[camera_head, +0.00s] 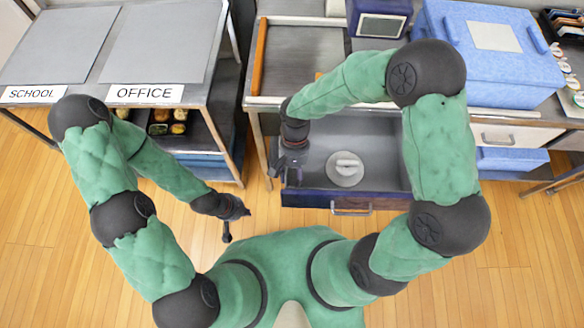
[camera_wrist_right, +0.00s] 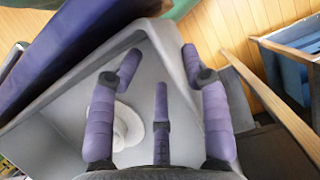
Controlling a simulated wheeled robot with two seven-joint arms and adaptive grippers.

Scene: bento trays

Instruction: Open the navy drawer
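The navy drawer (camera_head: 312,198) is pulled out below the middle counter, showing its grey inside and a metal handle (camera_head: 351,208) on its front. A round whitish lid-like thing with a handle (camera_head: 345,170) lies in it. My right gripper (camera_head: 290,172) is over the drawer's left side, away from the handle. In the right wrist view its purple fingers (camera_wrist_right: 160,75) are spread with nothing between them, above the drawer's grey wall; the navy front (camera_wrist_right: 75,50) is at upper left. My left gripper (camera_head: 230,225) hangs left of the drawer, over the floor; its fingers are too small to judge.
A shelf with SCHOOL (camera_head: 35,94) and OFFICE (camera_head: 146,94) labels stands at left, with food items (camera_head: 168,122) below. A blue box (camera_head: 495,50) sits on the right counter, above a white drawer (camera_head: 510,135). The wooden floor (camera_head: 520,240) is clear at lower right.

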